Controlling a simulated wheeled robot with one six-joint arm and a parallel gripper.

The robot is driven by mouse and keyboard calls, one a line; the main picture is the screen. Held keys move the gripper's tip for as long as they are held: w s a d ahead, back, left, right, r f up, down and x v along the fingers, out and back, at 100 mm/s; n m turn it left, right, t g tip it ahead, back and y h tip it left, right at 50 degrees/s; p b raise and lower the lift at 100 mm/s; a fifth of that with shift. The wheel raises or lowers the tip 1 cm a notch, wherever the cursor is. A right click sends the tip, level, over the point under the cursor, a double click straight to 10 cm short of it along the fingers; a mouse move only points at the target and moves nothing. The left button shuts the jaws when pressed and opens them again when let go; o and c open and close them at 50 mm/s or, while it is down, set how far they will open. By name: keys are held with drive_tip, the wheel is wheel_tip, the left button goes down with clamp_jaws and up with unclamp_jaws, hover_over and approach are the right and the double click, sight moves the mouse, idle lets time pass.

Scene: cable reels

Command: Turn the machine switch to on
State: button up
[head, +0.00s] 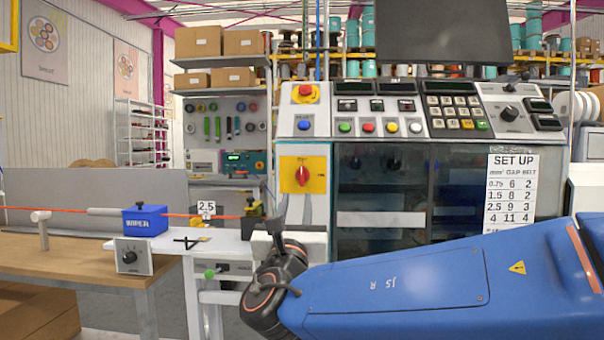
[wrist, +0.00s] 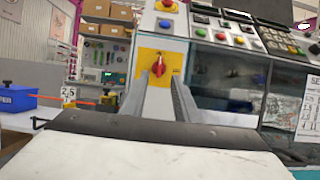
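The machine switch is a red rotary knob (head: 302,176) on a yellow plate (head: 317,185) on the machine's white left panel. Its handle looks about upright. In the wrist view the red knob (wrist: 159,66) shows between and beyond the fingertips. My gripper (head: 295,203) is below the switch in the head view, fingers pointing toward the panel. In the wrist view my gripper (wrist: 160,84) has its two grey fingers apart with nothing between them. The fingers look short of the knob, but the exact gap cannot be told. Any on/off lettering is too small to read.
A red button (head: 305,90) on a yellow base sits above the switch. A row of coloured buttons and a keypad (head: 458,112) are to its right. A blue wiper box (head: 145,220) with an orange cable stands left. A dark glass door (head: 380,190) adjoins the panel.

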sight(301, 171)
drive_tip(key=x, duration=1.4)
drive_tip(key=shift+w, duration=0.35)
clamp_jaws()
